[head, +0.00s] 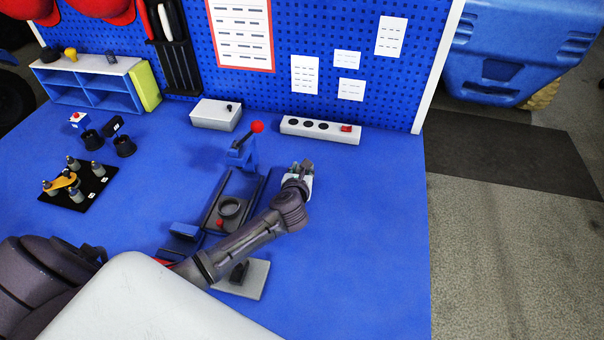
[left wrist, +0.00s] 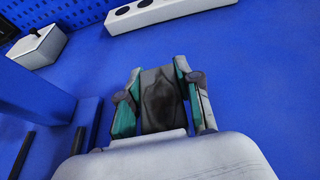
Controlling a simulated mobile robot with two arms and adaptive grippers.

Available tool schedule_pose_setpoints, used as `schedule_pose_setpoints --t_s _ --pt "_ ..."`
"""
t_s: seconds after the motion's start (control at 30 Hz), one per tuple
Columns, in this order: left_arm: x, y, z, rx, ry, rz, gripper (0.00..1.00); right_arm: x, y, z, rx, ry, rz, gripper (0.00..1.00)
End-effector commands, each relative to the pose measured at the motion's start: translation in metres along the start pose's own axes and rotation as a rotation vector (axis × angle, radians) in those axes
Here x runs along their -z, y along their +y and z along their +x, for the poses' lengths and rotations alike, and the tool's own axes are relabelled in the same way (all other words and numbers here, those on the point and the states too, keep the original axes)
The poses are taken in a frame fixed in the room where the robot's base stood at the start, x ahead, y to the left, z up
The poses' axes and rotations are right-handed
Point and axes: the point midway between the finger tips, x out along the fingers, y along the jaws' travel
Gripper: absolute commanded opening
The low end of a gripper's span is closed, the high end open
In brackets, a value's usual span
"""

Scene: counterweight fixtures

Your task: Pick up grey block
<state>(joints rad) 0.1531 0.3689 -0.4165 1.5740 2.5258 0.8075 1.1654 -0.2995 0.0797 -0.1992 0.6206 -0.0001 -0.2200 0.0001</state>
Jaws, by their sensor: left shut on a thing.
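My left gripper (head: 300,172) reaches over the blue table, right of the dark fixture. In the left wrist view the two green-and-grey fingers of my left gripper (left wrist: 162,98) are shut on a dark grey block (left wrist: 160,100), one finger on each side of it. Only a little of the block shows at the fingertips in the head view. Whether it touches the table is hard to tell. My right gripper is not in view.
A fixture (head: 209,215) with a red-knobbed lever (head: 257,127) and a ring (head: 230,208) stands left of my gripper. A light grey plate (head: 253,285) lies partly under my arm. A power strip (head: 335,134) and white box (head: 210,114) are behind. The table's right side is clear.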

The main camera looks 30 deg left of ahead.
Motion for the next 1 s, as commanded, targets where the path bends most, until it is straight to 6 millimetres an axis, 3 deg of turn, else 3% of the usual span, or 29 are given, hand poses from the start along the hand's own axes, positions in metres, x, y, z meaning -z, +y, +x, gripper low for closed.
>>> schedule_pose_setpoints --t_s 0.1,0.6,0.8,1.0 --pt "-0.024 -0.001 -0.009 0.002 -0.004 -0.005 0.00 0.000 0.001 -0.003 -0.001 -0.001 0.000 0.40" --pt "-0.035 0.004 -0.115 0.002 0.000 -0.002 0.00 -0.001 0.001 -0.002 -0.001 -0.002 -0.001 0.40" --pt "-0.038 0.005 -0.136 0.000 -0.001 0.000 0.00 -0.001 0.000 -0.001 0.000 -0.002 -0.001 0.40" --pt "-0.040 0.006 -0.143 0.000 -0.002 -0.001 0.00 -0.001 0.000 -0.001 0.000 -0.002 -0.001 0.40"
